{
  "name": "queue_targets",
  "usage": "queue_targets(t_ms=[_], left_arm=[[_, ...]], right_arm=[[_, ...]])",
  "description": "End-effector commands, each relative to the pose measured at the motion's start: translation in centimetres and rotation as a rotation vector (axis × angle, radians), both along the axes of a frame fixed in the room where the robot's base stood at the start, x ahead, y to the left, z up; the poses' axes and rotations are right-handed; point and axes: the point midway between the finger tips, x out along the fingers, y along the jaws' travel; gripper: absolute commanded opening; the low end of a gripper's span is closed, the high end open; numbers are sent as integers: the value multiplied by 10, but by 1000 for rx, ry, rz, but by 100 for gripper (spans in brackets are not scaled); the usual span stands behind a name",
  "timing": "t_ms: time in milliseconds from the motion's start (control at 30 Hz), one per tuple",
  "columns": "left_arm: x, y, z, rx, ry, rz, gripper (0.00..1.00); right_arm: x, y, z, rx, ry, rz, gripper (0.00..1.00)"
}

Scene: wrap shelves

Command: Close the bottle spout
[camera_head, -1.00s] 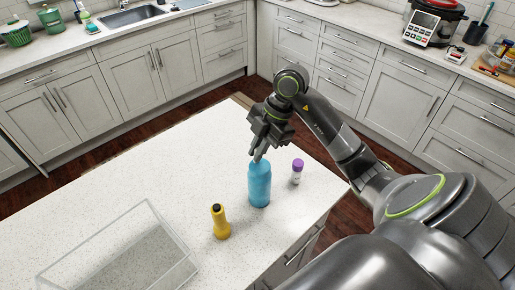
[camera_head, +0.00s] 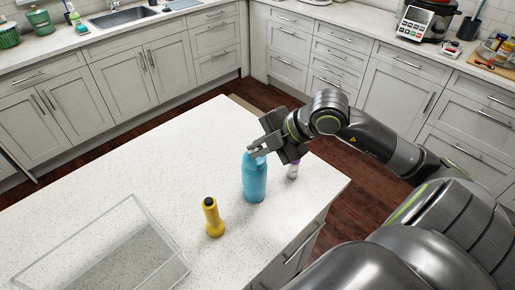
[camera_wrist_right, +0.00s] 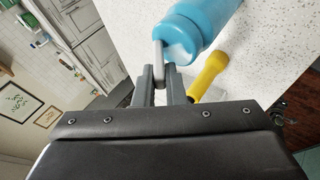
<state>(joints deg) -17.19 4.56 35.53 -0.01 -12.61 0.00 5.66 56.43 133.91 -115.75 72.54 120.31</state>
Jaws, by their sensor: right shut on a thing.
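A blue bottle (camera_head: 255,180) stands upright on the white speckled island. In the right wrist view the bottle (camera_wrist_right: 205,22) appears tilted across the top, with its grey spout (camera_wrist_right: 158,52) standing out from its top end. My right gripper (camera_head: 257,151) is at the top of the bottle, reaching in from the right. In the wrist view the two fingers of this gripper (camera_wrist_right: 160,73) are shut on the spout. The gripper covers part of the bottle's top in the head view. My left gripper is not in view.
A yellow flashlight-shaped object (camera_head: 212,218) stands left of and nearer than the bottle. A clear box (camera_head: 160,232) lies at the front left. The island's far-left surface is clear.

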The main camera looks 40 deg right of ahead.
Motion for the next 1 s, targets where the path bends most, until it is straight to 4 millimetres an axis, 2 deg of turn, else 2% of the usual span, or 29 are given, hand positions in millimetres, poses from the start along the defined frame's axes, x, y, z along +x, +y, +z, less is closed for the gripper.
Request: queue_targets(t_ms=[500, 533, 700, 1000], left_arm=[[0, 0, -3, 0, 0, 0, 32], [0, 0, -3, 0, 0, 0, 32], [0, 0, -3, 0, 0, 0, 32], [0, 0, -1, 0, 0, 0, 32]], right_arm=[[-2, -1, -2, 0, -21, -2, 0], [-2, -1, -2, 0, -21, -2, 11], [-1, -1, -2, 1, -22, -1, 32], [0, -1, 0, 1, -24, 0, 32]])
